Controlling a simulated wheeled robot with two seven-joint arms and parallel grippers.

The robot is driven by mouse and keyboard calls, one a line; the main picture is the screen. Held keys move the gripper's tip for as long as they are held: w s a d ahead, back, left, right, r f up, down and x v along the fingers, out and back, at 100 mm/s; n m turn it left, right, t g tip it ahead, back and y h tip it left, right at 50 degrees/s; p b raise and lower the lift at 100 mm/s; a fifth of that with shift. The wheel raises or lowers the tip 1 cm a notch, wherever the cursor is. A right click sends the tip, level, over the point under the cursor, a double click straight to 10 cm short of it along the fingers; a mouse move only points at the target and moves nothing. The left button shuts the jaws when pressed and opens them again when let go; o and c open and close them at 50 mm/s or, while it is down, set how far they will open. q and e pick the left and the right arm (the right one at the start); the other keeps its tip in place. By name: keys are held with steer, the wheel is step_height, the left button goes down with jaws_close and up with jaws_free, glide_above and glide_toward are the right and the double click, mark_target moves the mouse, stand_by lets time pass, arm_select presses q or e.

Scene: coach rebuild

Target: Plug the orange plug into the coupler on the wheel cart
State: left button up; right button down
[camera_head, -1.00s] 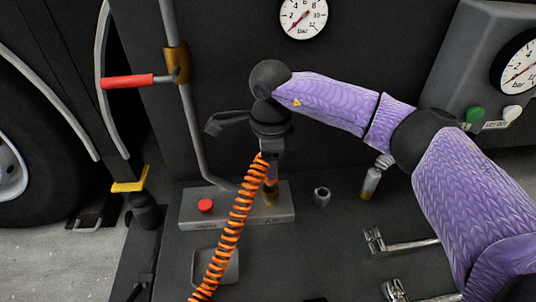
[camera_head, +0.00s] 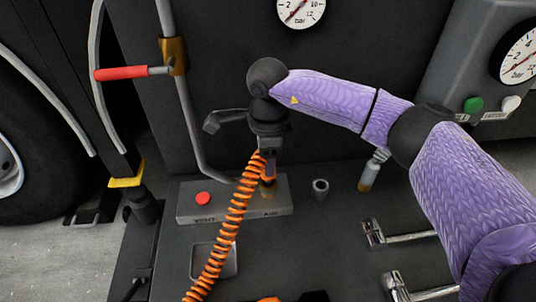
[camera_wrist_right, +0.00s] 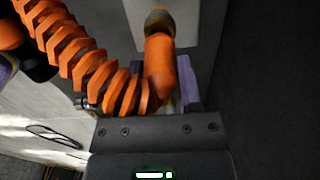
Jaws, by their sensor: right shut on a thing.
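The orange plug (camera_wrist_right: 160,65) is held in my right gripper (camera_head: 268,172), which is shut on it and points down. An orange coiled hose (camera_head: 233,215) runs from the plug towards the bottom of the head view and crosses the wrist view's left side. The brass coupler (camera_head: 268,191) stands on the grey block's right end, by the lettering "AIR". In the wrist view the plug's far end meets the coupler's dark ring (camera_wrist_right: 159,20), in line with it. I cannot tell how deep it sits. My left gripper is not in view.
The grey block (camera_head: 235,209) also carries a red button (camera_head: 203,198) marked "VENT". A small dark socket (camera_head: 320,188) and a metal fitting (camera_head: 369,172) stand to the right, with chrome handles nearer. A red-handled lever (camera_head: 123,74) is on the left, and a shallow tray (camera_head: 201,262) lies in front.

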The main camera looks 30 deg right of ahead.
steer(key=shift+f+b, duration=0.3)
steer(key=shift+f, duration=0.6)
steer(key=shift+f, duration=0.15)
steer(key=shift+c, duration=0.9)
jaws_free()
